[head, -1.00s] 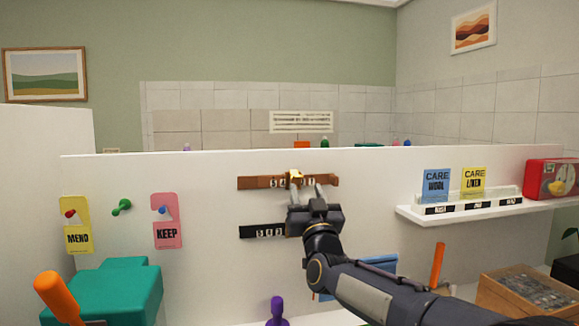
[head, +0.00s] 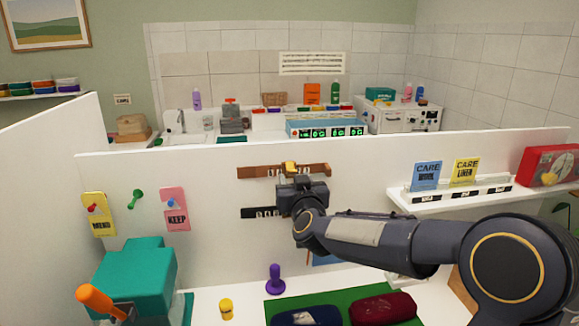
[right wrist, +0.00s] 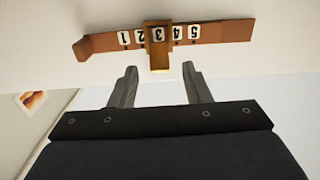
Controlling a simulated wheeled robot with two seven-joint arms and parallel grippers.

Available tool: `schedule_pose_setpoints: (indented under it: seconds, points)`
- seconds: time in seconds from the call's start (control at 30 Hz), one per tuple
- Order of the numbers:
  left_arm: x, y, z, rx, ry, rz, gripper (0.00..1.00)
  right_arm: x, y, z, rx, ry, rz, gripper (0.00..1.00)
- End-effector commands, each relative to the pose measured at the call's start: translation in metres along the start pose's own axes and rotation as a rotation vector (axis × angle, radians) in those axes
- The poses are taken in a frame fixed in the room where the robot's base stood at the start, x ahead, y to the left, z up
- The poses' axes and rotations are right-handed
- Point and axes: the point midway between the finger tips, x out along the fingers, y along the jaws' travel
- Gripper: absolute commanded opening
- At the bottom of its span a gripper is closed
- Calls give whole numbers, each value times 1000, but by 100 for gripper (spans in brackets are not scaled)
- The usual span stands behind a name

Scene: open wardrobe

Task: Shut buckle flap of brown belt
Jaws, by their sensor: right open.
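The brown belt (head: 262,171) is fixed level on the white panel, with number tags along it. It crosses the top of the right wrist view (right wrist: 215,32). Its golden-brown buckle flap (right wrist: 158,45) stands out from the belt around the tag 3, with a bright yellow lower edge. In the head view the buckle (head: 290,168) shows as a yellow spot just above my right gripper (head: 300,182). In the right wrist view my right gripper (right wrist: 157,85) is open and empty, its fingertips just short of the flap, one to each side. My left gripper is out of view.
A black belt (head: 258,212) hangs below, partly hidden by my right gripper. A white shelf (head: 455,195) with two care cards juts out at right. A purple peg-like object (head: 275,279) stands below.

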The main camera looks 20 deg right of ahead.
Motion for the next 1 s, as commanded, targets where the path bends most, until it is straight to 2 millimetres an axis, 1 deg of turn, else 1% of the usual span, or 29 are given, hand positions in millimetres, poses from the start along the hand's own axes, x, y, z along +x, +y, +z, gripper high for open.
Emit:
schedule_pose_setpoints:
  seconds: [0.03,0.1,0.2,0.3,0.43,0.6,0.63,0.93,0.97,1.0]
  points:
    - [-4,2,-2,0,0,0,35,10,0,-2,0,-2,1,44]
    - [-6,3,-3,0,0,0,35,21,0,-1,1,-2,1,44]
    - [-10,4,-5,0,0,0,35,33,0,-2,0,-1,0,44]
    - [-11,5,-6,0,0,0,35,40,0,-1,0,0,-1,44]
    - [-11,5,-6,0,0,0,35,44,0,-1,1,1,-1,44]
    - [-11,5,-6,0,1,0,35,44,0,0,1,1,-1,44]
    - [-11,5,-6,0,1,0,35,44,0,-1,1,1,-1,42]
    - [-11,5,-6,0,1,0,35,44,0,-1,1,1,-1,3]
    - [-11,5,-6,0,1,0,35,44,0,-1,1,2,-1,0]
    - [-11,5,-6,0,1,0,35,44,0,-1,1,2,-1,0]
